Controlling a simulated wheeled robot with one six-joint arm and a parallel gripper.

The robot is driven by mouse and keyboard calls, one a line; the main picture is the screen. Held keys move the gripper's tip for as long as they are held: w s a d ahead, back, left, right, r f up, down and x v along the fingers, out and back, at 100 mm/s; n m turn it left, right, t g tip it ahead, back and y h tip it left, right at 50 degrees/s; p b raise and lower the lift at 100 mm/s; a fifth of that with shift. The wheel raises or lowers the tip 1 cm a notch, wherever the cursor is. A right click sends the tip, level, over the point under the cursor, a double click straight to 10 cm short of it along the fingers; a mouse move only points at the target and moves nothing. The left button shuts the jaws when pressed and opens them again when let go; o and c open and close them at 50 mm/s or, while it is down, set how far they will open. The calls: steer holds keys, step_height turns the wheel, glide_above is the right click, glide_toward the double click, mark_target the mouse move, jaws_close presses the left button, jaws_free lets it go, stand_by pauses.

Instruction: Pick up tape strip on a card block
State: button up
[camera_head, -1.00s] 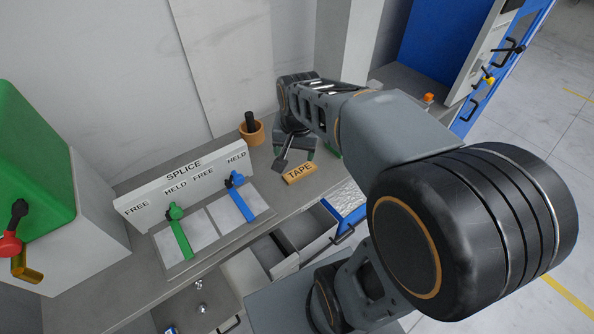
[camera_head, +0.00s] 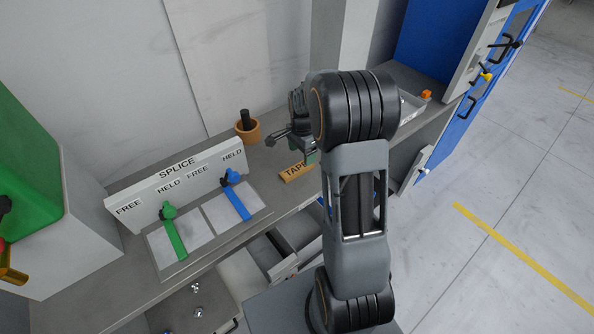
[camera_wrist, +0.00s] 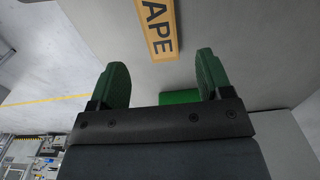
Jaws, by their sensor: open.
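My gripper (camera_head: 303,150) is over the grey bench beside the orange label block marked TAPE (camera_head: 293,172). In the wrist view its two green fingers (camera_wrist: 162,78) stand well apart and nothing is clamped between them. A small flat green piece (camera_wrist: 180,97) shows between the finger bases, partly hidden by the gripper's dark bar. It may be the card block, but I cannot make out a tape strip on it. The TAPE label also shows in the wrist view (camera_wrist: 157,28), beyond the fingertips. In the head view my arm hides the bench around the green piece.
The splice fixture (camera_head: 178,185) has a green lever (camera_head: 174,232) and a blue lever (camera_head: 236,197). A grey tray (camera_head: 411,105) lies at right.

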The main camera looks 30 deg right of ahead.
mark_target(302, 166)
steer(key=shift+f, duration=3)
steer(key=c, duration=1)
steer(key=shift+r, duration=0.1)
